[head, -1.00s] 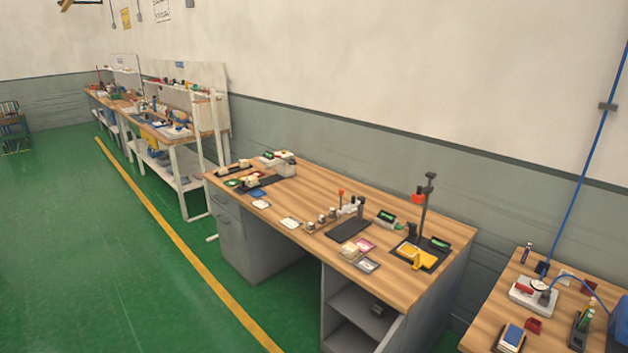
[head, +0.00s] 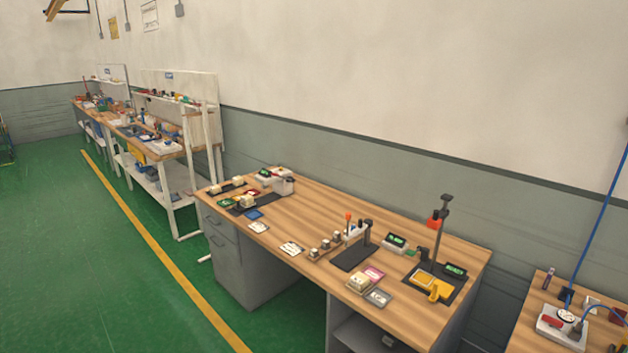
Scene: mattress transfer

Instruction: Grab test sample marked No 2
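A long wooden desk (head: 300,215) with grey drawers stands along the wall in the middle of the head view. Small pale blocks, which may be test samples, sit on it: a row of several (head: 325,243) near the middle, one on a card at the front (head: 357,281), and others at the left end (head: 247,201). Any number marks are too small to read, so I cannot tell which is No 2. Neither of my grippers shows in the view.
A yellow device (head: 433,288) lies on a black mat beside a stand with a red part (head: 436,225). A second table (head: 520,313) with a white power strip stands at the right. Workbenches (head: 150,130) line the wall at far left. Green floor (head: 80,270) in front is clear.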

